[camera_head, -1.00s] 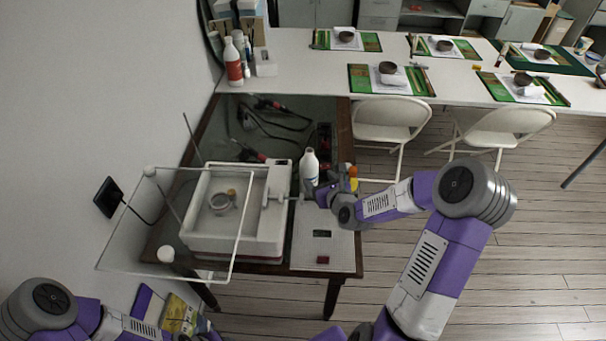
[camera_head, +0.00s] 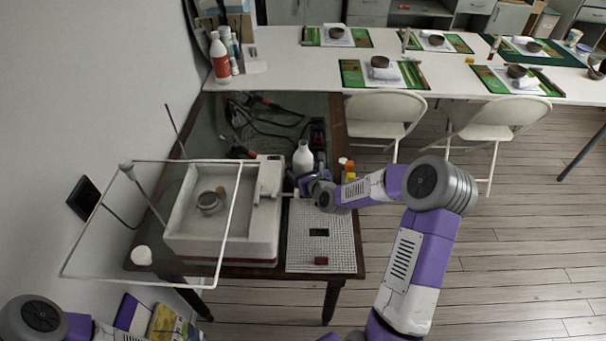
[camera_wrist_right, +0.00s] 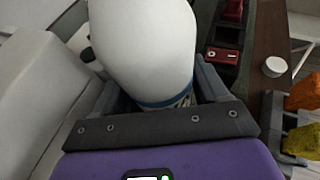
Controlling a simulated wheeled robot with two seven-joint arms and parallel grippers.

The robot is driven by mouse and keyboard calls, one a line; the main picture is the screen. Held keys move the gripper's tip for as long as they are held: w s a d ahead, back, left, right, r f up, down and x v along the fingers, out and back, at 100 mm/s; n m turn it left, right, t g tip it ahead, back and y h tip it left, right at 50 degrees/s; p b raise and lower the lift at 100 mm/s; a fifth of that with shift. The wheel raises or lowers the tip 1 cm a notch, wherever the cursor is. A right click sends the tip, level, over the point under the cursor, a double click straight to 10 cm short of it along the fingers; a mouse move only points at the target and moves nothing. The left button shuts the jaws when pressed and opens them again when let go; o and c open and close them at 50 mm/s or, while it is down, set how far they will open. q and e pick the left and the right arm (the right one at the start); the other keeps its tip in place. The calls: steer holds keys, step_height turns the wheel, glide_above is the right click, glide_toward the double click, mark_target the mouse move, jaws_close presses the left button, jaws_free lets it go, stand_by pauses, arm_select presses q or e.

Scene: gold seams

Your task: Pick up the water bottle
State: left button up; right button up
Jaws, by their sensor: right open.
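The white water bottle (camera_head: 303,158) stands upright on the dark table, just behind the perforated mat and right of the white basin machine. My right gripper (camera_head: 307,184) is at the near side of the bottle, low down. In the right wrist view the bottle (camera_wrist_right: 145,45) fills the space between the open fingers of my right gripper (camera_wrist_right: 155,95), one finger on each side. Whether the fingers touch it cannot be told. My left arm shows at the bottom left of the head view, and its gripper is not clearly visible.
The white basin machine (camera_head: 185,245) with a clear guard frame stands close left of the bottle. Small orange and yellow items (camera_head: 350,168) stand close right. Tools and cables (camera_head: 270,125) lie behind. The perforated mat (camera_head: 305,250) holds two small blocks.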

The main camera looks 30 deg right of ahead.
steer(key=shift+w+f, duration=0.1)
steer(key=shift+w, duration=0.1)
steer(key=c, duration=0.9)
